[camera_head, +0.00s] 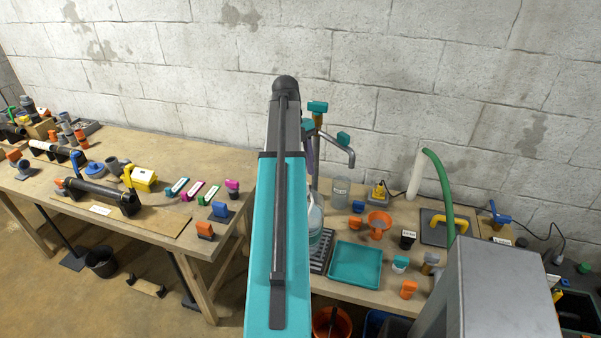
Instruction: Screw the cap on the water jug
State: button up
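A clear, bluish jug (317,222) stands near the dark slotted grate (323,258) on the right bench, below the tap (340,150). My arm hides its left part, and I cannot see whether anything sits on its mouth. A small white and teal round piece (400,264) lies right of the teal tray; it may be the cap, but it is too small to tell. My teal and grey arm rises through the middle of the view. My gripper is not visible.
A teal tray (355,265), an orange funnel (379,224), a clear container (341,191) and a black cup (407,240) stand on the right bench. A grey box (500,290) blocks the front right. The left table (150,160) holds pipes and valves.

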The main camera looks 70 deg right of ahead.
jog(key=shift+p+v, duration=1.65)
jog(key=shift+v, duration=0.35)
